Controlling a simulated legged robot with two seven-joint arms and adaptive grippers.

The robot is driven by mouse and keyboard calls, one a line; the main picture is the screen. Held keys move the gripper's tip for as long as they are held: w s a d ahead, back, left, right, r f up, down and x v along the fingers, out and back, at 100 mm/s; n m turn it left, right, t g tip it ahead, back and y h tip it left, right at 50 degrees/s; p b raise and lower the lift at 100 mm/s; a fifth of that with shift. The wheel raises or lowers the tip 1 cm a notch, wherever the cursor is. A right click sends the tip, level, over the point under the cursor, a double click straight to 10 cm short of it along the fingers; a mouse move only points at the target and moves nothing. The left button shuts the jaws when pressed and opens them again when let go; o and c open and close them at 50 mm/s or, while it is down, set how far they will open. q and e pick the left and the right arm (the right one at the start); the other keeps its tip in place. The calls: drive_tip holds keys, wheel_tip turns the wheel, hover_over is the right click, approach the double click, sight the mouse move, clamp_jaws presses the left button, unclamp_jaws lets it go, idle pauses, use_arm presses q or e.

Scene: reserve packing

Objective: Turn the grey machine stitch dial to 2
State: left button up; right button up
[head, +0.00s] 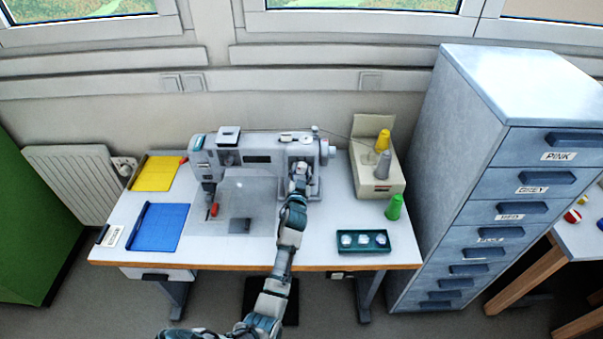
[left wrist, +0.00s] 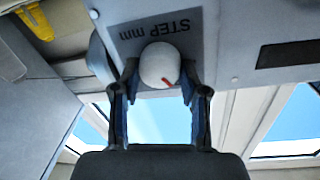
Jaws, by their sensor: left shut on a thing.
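The grey sewing machine (head: 262,155) stands at the back of the white table. Its stitch dial (left wrist: 164,66) is a pale round knob with a red mark, under the upside-down lettering "STEP mm" in the left wrist view. My left gripper (left wrist: 160,88) has one finger on each side of the dial and is shut on it. In the head view the left gripper (head: 300,178) is at the right end of the machine's front and hides the dial. I cannot read any dial numbers. My right gripper is not in view.
A yellow mat (head: 155,173) and a blue mat (head: 158,228) lie at the left. A green tray (head: 363,249) with white items, a green spool (head: 394,207) and a beige thread stand (head: 366,160) are at the right. A drawer cabinet (head: 455,150) stands beside the table.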

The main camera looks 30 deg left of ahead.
use_arm(q)
drive_tip(key=n, duration=0.1)
drive_tip(key=f+n, duration=0.1)
drive_tip(key=shift+n+b, duration=0.3)
drive_tip(key=shift+b, duration=0.05)
drive_tip(key=shift+n, duration=1.5)
drive_tip(key=shift+f+n, duration=0.1)
drive_tip(key=shift+n, duration=0.9)
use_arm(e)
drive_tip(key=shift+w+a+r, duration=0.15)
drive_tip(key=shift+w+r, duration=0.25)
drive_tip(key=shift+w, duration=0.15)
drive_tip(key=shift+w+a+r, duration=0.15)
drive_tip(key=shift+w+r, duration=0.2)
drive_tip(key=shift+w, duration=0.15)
use_arm(q)
drive_tip(key=o, duration=1)
drive_tip(key=shift+o, duration=0.7)
drive_tip(key=shift+w, duration=0.15)
drive_tip(key=shift+y, duration=0.4)
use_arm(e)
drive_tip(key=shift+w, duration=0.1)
